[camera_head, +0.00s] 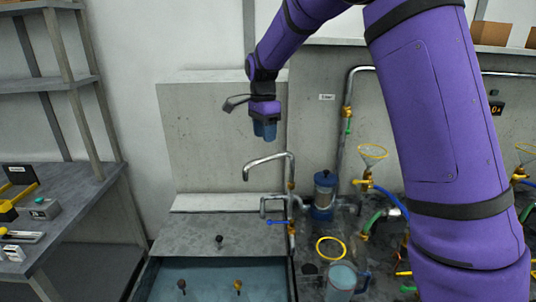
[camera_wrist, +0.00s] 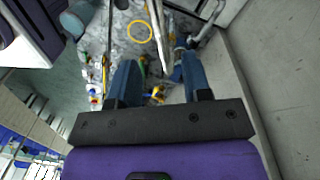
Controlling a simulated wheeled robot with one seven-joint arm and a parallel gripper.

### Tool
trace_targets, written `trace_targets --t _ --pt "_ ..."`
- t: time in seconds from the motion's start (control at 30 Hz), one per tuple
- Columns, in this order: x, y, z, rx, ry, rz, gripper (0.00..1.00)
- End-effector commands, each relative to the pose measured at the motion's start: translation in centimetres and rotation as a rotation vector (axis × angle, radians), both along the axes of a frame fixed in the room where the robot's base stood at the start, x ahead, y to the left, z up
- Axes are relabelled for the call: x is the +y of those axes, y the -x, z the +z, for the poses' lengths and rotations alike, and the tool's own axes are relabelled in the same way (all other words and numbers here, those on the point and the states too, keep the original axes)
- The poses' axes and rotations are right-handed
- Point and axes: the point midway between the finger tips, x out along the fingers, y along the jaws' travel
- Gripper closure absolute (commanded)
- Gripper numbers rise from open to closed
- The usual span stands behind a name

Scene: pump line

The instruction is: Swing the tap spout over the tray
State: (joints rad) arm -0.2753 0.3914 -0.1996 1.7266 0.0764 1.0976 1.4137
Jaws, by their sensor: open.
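The tap spout (camera_head: 268,159) is a bent silver pipe with its open end turned left and down. In the picture that end lies above the grey ledge behind the tray (camera_head: 148,282), a sunken teal basin at the bottom. My gripper (camera_head: 265,133) points down above the spout, apart from it in the head view. In the wrist view its two blue fingers (camera_wrist: 160,72) are spread with nothing held. A silver pipe (camera_wrist: 160,30), which looks like the spout, runs between and beyond the fingertips. A blue-handled valve (camera_head: 277,222) sits below the spout.
A concrete panel (camera_head: 205,135) rises behind. The air left of the spout is clear.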

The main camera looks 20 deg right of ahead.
Motion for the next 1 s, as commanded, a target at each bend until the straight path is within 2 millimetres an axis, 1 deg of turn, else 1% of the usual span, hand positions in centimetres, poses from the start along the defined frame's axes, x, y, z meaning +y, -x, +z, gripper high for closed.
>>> trace_targets --t 0.03,0.1,0.2,0.3,0.4,0.57,0.83,0.87,0.9,0.97,1.0 --pt "0.0 0.1 -1.0 0.003 0.001 0.0 0.56" --pt "0.0 0.2 -2.3 0.004 0.001 0.001 0.56" --pt "-0.1 0.3 -3.9 0.003 0.001 0.001 0.56" --pt "-0.1 0.4 -5.3 0.002 0.0 0.002 0.56" --pt "-0.1 0.4 -6.2 0.001 0.001 0.002 0.56" --pt "-0.1 0.5 -6.9 0.0 0.001 0.001 0.56" --pt "-0.1 0.5 -7.0 -0.001 0.0 0.002 0.56" --pt "-0.1 0.5 -7.0 -0.001 0.0 0.001 0.63" --pt "-0.1 0.5 -7.0 -0.001 0.0 0.001 0.72" --pt "-0.1 0.5 -7.0 -0.001 0.0 0.001 0.85" --pt "-0.1 0.5 -7.0 -0.001 0.0 0.001 0.95"
